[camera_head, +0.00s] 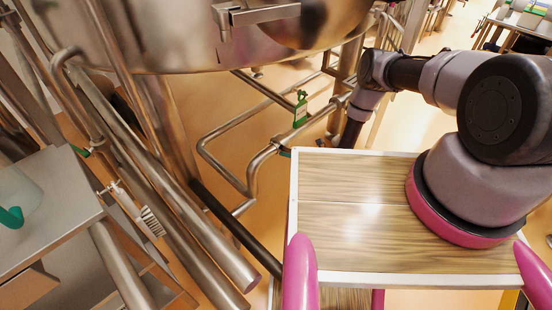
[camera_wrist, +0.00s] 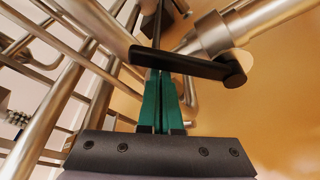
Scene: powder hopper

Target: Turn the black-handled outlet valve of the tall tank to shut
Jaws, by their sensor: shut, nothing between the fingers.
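The tall tank (camera_head: 180,40) is a large steel vessel across the top of the head view, with pipes below it. In the wrist view, the black valve handle (camera_wrist: 190,64) lies roughly crosswise in the picture, beside a steel pipe fitting (camera_wrist: 212,34). My gripper (camera_wrist: 162,80) has green fingers pressed together with nothing between them. Its tips are right at the handle's lower edge in the picture; I cannot tell whether they touch it.
Steel pipes (camera_head: 225,130) run below the tank, and a green tag-like piece (camera_head: 300,110) sits on one. A grey bench (camera_head: 45,200) with a brush (camera_head: 152,220) beside it stands at the left. Orange floor (camera_head: 260,105) shows between the pipes.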

